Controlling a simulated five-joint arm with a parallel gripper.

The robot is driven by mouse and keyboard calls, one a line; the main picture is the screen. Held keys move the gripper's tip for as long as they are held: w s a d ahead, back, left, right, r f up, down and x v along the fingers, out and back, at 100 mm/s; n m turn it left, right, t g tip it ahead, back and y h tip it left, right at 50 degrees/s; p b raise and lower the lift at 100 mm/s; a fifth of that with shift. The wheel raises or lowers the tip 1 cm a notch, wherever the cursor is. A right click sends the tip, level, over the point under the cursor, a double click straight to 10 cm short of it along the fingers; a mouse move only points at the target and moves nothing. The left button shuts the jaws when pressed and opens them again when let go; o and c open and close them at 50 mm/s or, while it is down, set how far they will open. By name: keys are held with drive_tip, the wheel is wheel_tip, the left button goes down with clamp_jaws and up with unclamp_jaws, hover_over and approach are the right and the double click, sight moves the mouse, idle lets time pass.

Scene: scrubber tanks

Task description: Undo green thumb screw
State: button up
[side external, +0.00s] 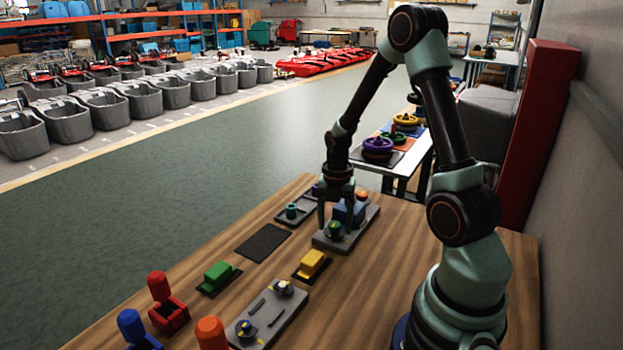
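A green thumb screw (334,230) with a yellow mark sits at the near left end of a grey fixture plate (350,240) on the wooden table. A blue block (356,212) stands on the same plate, just behind and right of the screw. My gripper (335,217) points straight down over the plate, above the screw. Its two greenish fingers appear spread, with a gap between them. From this angle I cannot tell whether a finger touches the screw or the block.
A grey tray (309,206) holding a teal knob (291,211) lies to the left, beside a bare dark mat (263,243). Nearer are green (218,275) and yellow (312,263) blocks, a grey plate with knobs (262,322), and red (158,286), blue (131,326) and orange (211,333) pegs.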

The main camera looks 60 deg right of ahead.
sight(335, 225)
drive_tip(key=shift+r, duration=0.1)
wheel_tip(335, 225, up, 12)
idle(0.7)
drive_tip(key=s+a+r+m+t, duration=0.1)
drive_tip(key=a+r+m, duration=0.3)
drive_tip(key=a+m, duration=0.5)
drive_tip(key=s+a+r+m+t, duration=0.1)
drive_tip(key=a+r+m+t, duration=0.3)
drive_tip(key=a+m, duration=0.6)
drive_tip(key=shift+s+a+r+m+t, duration=0.15)
drive_tip(key=shift+s+r+m+t, duration=0.2)
drive_tip(key=shift+m, duration=0.75)
